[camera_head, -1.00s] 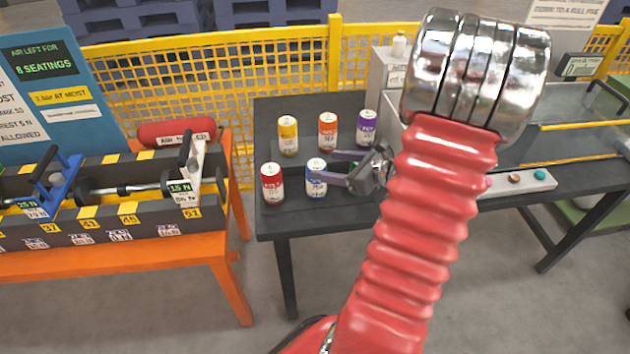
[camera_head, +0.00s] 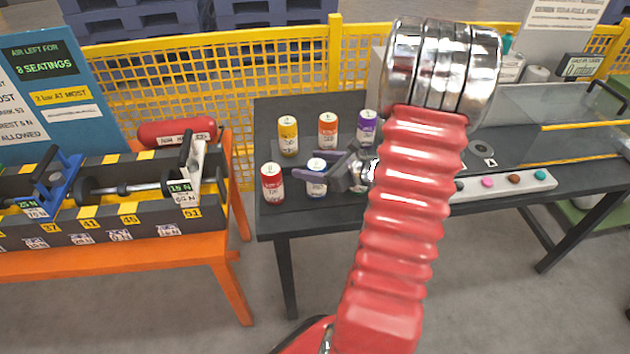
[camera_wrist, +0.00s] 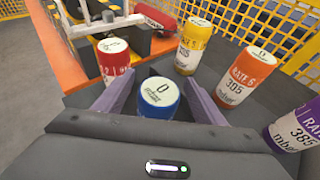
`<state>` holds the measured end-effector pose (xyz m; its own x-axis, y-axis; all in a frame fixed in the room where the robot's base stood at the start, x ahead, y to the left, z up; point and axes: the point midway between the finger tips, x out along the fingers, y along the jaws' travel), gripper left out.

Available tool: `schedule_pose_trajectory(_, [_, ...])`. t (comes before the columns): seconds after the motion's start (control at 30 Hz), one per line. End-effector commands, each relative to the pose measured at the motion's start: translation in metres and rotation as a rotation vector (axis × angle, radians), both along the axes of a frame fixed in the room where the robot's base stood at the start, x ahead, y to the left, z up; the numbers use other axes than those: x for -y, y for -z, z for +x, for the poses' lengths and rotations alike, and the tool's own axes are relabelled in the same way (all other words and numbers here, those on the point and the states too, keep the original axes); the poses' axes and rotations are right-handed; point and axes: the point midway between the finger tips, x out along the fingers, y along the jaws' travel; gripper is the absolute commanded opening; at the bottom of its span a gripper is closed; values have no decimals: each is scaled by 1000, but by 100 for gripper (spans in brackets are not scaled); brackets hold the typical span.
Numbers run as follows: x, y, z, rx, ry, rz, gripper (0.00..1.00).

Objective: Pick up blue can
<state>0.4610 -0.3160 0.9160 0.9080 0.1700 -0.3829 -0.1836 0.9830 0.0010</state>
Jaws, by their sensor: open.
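The blue can (camera_head: 316,184) stands upright on the dark table (camera_head: 330,214), in the front row to the right of the red can. In the wrist view the blue can (camera_wrist: 159,97) sits between the two purple fingers of my gripper (camera_wrist: 157,90), its white top facing up. My gripper (camera_head: 302,172) is open around the can, coming from the right in the head view. One finger passes in front of the can and hides part of it. I cannot tell whether the fingers touch it.
A red can (camera_head: 272,182) stands just left of the blue one. Yellow (camera_head: 288,136), orange (camera_head: 327,130) and purple (camera_head: 367,127) cans stand behind. An orange bench (camera_head: 215,245) with a rack is at left, a button strip (camera_head: 515,182) at right. A yellow fence (camera_head: 260,80) runs behind.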

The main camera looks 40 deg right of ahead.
Motion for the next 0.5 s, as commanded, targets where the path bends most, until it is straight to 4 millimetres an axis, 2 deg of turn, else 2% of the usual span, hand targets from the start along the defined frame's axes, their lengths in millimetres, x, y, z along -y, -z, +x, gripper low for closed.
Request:
schedule_pose_trajectory(0.2, [-5, 9, 21, 0, -3, -1, 64])
schedule_pose_trajectory(0.5, [-4, 10, 23, 0, 0, -1, 64])
